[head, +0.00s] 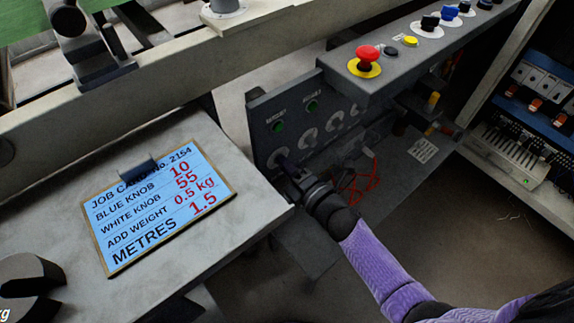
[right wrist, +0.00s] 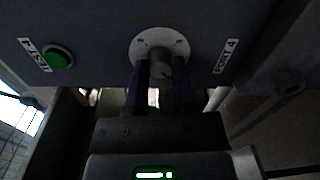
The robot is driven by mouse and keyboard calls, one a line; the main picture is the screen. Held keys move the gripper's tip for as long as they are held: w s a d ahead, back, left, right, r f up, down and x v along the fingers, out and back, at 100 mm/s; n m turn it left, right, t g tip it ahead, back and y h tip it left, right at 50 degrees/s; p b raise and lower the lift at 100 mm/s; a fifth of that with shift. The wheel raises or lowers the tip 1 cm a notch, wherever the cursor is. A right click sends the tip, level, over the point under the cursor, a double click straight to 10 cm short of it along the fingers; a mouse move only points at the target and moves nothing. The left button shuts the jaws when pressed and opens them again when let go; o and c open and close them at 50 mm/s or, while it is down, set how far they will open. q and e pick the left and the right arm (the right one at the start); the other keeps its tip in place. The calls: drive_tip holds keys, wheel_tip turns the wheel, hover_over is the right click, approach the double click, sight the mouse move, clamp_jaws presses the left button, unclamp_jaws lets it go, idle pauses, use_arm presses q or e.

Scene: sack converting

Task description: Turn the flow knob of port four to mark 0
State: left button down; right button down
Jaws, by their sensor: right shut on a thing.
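The flow knob of port four (right wrist: 159,68) is a small grey knob on a round white dial (right wrist: 147,45). A "PORT 4" label (right wrist: 226,57) is beside it in the right wrist view. My right gripper (right wrist: 159,88) is shut on the knob, with one dark finger on each side. A small reddish mark shows on the knob; the dial's numbers are too dark to read. In the head view my right gripper (head: 287,167) reaches the lower left of the grey port panel (head: 262,105) and partly hides the dial. My left gripper is not in view.
A green button (right wrist: 57,58) sits left of the dial in the right wrist view. A red emergency button (head: 368,54) stands on the grey console above the panel. A blue job card (head: 155,205) lies on the bench left of my arm. Red wires (head: 362,180) hang behind the gripper.

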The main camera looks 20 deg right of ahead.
drive_tip(key=shift+f, duration=0.1)
idle(0.5)
drive_tip(key=c, duration=0.8)
unclamp_jaws()
drive_tip(key=o, duration=0.3)
drive_tip(key=shift+o, duration=0.2)
drive_tip(key=p+v, duration=0.3)
drive_tip(key=v, duration=0.7)
